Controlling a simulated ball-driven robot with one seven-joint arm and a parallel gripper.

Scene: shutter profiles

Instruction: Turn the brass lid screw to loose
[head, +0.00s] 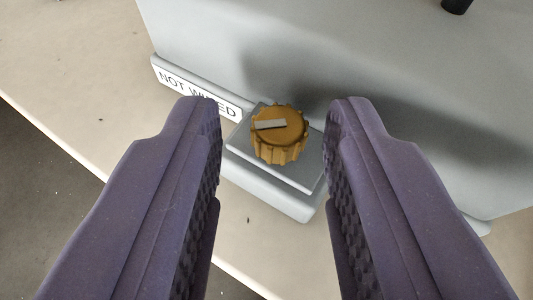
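The brass lid screw (280,135) is a ribbed, golden-brown knob with a pale grey bar mark on its top, which points toward the left. It stands on a square grey plate (300,176) at the foot of a large grey box. My gripper (273,112) is open, with one purple finger on each side of the screw in the picture. Gaps show between the screw and both fingers. I see no contact. How far the fingertips are above the screw is hard to tell.
The grey housing (340,50) rises behind the screw. A white label reading "NOT WI…ED" (190,92) is partly covered by the left finger. A black peg (456,5) shows at the top right. The beige surface (90,90) is bare at left, with its edge beside a dark floor.

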